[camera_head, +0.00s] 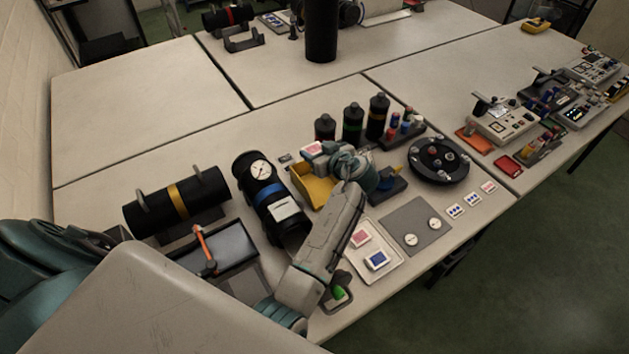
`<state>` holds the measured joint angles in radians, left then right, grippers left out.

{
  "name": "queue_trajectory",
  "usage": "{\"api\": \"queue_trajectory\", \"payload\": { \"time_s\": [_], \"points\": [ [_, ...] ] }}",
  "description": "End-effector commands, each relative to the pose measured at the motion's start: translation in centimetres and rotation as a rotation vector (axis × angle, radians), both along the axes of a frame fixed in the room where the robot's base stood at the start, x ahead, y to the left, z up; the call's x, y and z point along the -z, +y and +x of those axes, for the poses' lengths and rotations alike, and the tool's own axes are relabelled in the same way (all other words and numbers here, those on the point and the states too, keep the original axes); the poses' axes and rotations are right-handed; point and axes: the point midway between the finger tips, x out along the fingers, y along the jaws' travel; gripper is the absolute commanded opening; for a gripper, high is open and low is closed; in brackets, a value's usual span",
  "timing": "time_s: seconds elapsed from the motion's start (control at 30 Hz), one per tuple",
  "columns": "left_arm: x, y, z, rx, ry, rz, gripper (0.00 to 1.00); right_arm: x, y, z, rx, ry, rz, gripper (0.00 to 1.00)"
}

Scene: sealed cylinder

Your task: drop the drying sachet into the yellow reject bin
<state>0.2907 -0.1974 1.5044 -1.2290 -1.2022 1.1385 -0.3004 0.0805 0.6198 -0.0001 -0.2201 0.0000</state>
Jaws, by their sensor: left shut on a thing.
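My left gripper (322,155) reaches over the middle of the table, with its jaws shut on a small white sachet with a pink label (312,147). The sachet shows at the jaw tips, above the back part of the yellow reject bin (318,191) in this view. My wrist and forearm hide part of the bin, and I cannot see what is in it. The exact height of the sachet over the bin is hard to tell. My right gripper is not in view.
A white tray (349,259) holds a pink-marked and a blue-marked packet. A round black carousel (438,160) is at the right.

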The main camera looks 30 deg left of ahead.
Motion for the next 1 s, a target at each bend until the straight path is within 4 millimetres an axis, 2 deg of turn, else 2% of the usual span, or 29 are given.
{"api": "queue_trajectory", "payload": {
  "time_s": [0.2,0.4,0.73,0.77,0.83,0.87,1.0],
  "points": [
    [2.8,0.1,0.0,0.000,0.003,0.002,0.32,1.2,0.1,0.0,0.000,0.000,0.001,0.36],
    [4.7,0.1,0.0,0.001,0.002,0.002,0.32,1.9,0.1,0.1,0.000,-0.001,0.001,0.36],
    [5.0,0.1,0.0,0.001,0.001,0.002,0.32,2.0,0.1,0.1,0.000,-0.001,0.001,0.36],
    [5.0,0.1,0.0,0.001,0.001,0.002,0.60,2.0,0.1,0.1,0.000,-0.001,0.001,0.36],
    [5.0,0.1,0.0,0.001,0.001,0.002,0.73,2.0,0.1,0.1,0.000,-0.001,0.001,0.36],
    [5.0,0.1,0.0,0.001,0.001,0.002,0.79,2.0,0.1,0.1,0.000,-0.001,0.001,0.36],
    [5.0,0.1,0.0,0.001,0.001,0.002,0.79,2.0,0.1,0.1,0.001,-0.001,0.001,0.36]
  ]
}}
